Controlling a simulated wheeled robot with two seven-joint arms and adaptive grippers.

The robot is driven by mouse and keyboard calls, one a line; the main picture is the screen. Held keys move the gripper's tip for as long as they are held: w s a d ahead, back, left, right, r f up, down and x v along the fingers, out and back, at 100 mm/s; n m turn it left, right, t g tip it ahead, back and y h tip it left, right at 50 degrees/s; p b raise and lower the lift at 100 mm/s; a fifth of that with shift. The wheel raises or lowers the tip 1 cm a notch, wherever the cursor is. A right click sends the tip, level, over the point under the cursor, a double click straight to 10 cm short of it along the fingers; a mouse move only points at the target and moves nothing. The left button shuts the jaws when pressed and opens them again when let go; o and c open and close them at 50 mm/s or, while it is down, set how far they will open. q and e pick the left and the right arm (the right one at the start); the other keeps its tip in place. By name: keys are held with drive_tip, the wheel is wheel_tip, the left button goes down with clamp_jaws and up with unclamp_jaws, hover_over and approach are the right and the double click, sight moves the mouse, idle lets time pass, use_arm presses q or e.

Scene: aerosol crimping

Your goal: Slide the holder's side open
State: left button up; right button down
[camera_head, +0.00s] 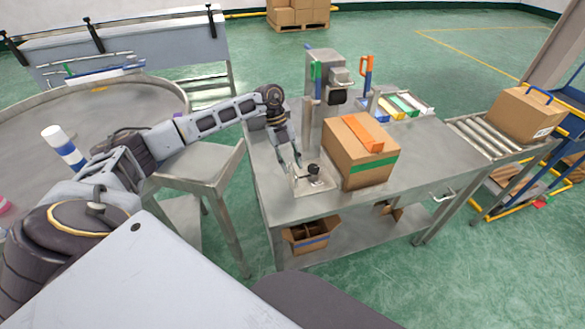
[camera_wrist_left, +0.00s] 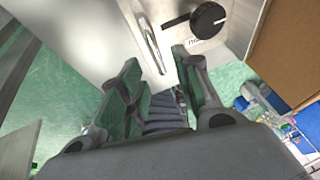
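The holder (camera_head: 318,184) is a small pale metal fixture with a black knob (camera_head: 313,169), at the near left part of the steel workbench. In the left wrist view the black knob (camera_wrist_left: 208,20) sits above a small printed label. A slim metal handle bar (camera_wrist_left: 150,42) stands left of the knob. My left gripper (camera_head: 289,164) reaches down at the holder's left side. In the left wrist view my left gripper (camera_wrist_left: 156,74) has its fingers apart, with the bar's lower end between the tips. I cannot tell whether they touch it. My right gripper is out of view.
A cardboard box (camera_head: 350,168) with an orange piece on top stands just right of the holder. A grey machine (camera_head: 325,75) with a column stands behind. The workbench (camera_head: 425,150) has free room on its right. A roller conveyor (camera_head: 470,135) carries another carton (camera_head: 522,112).

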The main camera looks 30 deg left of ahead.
use_arm(q)
drive_tip(key=shift+x, duration=1.2)
clamp_jaws()
